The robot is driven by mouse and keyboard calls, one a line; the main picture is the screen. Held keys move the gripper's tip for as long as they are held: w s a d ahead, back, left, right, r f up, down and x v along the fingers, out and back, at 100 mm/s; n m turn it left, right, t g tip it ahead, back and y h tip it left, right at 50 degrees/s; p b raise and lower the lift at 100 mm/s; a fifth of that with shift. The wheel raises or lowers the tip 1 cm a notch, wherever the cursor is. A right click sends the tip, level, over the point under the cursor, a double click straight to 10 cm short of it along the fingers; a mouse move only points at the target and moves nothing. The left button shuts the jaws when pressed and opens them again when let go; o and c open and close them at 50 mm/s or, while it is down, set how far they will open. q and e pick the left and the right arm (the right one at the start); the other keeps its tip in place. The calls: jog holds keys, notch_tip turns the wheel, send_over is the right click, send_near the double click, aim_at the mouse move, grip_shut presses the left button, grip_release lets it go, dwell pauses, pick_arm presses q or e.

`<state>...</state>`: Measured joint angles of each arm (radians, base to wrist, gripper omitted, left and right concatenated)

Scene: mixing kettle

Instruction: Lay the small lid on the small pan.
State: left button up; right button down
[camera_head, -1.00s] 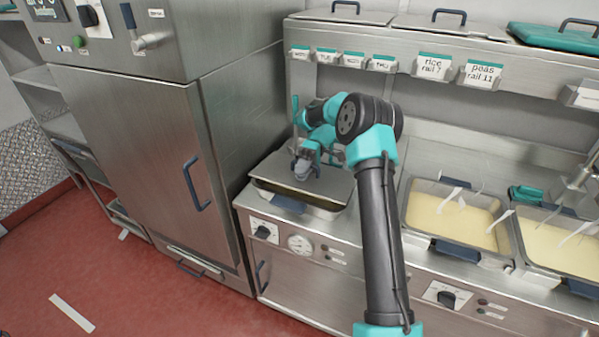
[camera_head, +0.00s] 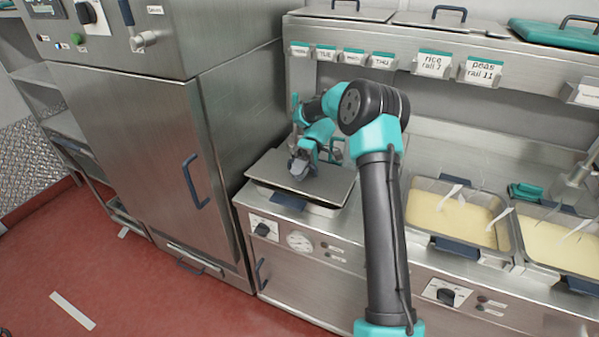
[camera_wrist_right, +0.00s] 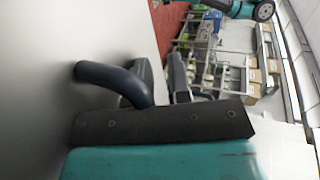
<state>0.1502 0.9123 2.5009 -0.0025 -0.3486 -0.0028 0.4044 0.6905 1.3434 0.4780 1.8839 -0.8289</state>
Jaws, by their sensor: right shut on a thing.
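The small lid (camera_head: 322,189) is a flat grey metal plate with a dark handle. It is over the small pan (camera_head: 318,210) at the left end of the counter. The pan's pale front wall and rim show below the lid's front edge, with a dark gap at the right. I cannot tell whether the lid touches the rim all round. My right gripper (camera_head: 301,168) is shut on the lid's handle. In the right wrist view, the curved blue handle (camera_wrist_right: 118,78) rises from the lid's grey face (camera_wrist_right: 50,65) beside the finger. My left gripper is not in view.
A tall steel cabinet (camera_head: 140,150) stands close on the left of the pan. Two pans of pale yellow food (camera_head: 450,218) sit to the right, beyond my right arm. A raised shelf (camera_head: 400,35) with labels and lids runs behind.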

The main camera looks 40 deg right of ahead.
jog(key=shift+f, duration=0.15)
dwell(0.5)
jog(key=shift+f, duration=0.65)
jog(key=shift+f+h, duration=0.3)
jog(key=shift+f, duration=0.05)
dwell(0.3)
jog(key=c, duration=1.2)
grip_release()
jog(key=shift+o, duration=0.5)
jog(key=shift+f, duration=0.1)
jog(key=shift+s, duration=0.1)
jog(key=shift+c, duration=1.2)
jog(key=shift+o, duration=0.3)
jog(key=shift+d, duration=0.1)
